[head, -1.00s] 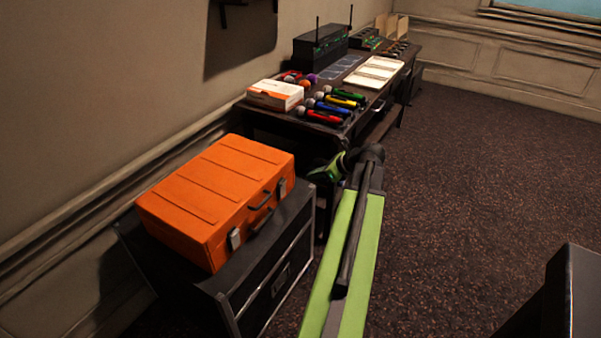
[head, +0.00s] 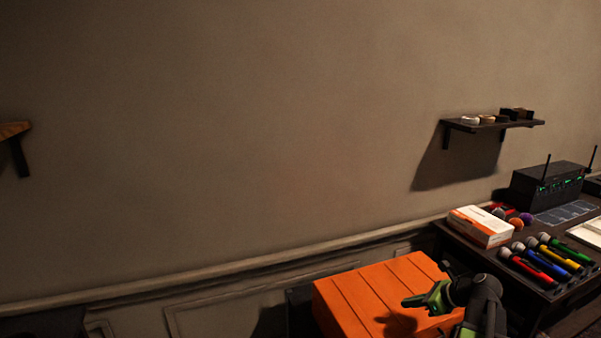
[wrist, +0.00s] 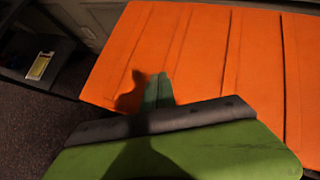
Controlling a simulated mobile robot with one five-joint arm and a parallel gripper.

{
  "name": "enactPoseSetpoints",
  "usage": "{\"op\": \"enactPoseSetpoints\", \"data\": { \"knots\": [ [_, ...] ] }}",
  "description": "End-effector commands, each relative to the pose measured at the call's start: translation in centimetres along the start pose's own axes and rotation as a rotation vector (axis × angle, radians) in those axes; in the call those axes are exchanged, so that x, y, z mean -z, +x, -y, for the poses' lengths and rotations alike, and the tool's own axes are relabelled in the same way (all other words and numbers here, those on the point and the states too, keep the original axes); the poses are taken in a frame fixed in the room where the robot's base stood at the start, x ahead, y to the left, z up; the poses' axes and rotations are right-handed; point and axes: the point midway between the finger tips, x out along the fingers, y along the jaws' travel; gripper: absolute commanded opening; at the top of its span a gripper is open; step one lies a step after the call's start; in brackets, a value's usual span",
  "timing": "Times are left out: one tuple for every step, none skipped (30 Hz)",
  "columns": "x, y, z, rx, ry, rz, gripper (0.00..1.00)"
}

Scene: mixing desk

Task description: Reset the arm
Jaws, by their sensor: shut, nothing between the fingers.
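My arm reaches up from the bottom right of the head view. My green gripper (head: 408,302) points left in front of the orange case (head: 345,305) and casts a shadow on its lid. In the wrist view my gripper (wrist: 158,88) shows as narrow green fingers held together over the orange case (wrist: 205,60). The fingers are shut with nothing between them. Whether they touch the lid cannot be told.
The desk at right holds a white and orange box (head: 480,227), several coloured microphones (head: 548,262) and a black receiver (head: 545,187) with antennas. A wall shelf (head: 495,126) hangs above. In the wrist view a dark shelf unit (wrist: 30,50) stands at left.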

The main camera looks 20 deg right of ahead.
Motion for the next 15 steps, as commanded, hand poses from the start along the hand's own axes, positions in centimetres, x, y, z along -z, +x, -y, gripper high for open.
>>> {"op": "enactPoseSetpoints", "data": {
  "knots": [
    [-3.2,2.5,-2.8,-0.059,-0.061,-0.023,0.0],
    [-4.5,4.1,-4.5,-0.092,-0.104,-0.04,0.0],
    [-6.3,6.1,-6.9,-0.136,-0.172,-0.065,0.0],
    [-7.5,7.5,-8.8,-0.17,-0.231,-0.085,0.0],
    [-8.6,8.8,-10.8,-0.205,-0.297,-0.104,0.0],
    [-9.9,10.5,-13.6,-0.252,-0.394,-0.132,0.0],
    [-10.7,11.6,-15.7,-0.286,-0.472,-0.151,0.0],
    [-11.4,12.5,-17.6,-0.318,-0.552,-0.17,0.0],
    [-12.1,13.6,-20.0,-0.36,-0.659,-0.193,0.0],
    [-12.5,14.2,-21.7,-0.39,-0.738,-0.208,0.0],
    [-12.8,14.8,-23.3,-0.419,-0.816,-0.223,0.0],
    [-13.1,15.4,-25.2,-0.458,-0.921,-0.24,0.0],
    [-13.3,15.7,-26.6,-0.486,-1.001,-0.252,0.0],
    [-13.4,16.0,-27.9,-0.514,-1.08,-0.264,0.0],
    [-13.4,16.3,-29.4,-0.552,-1.191,-0.278,0.0]
  ]
}}
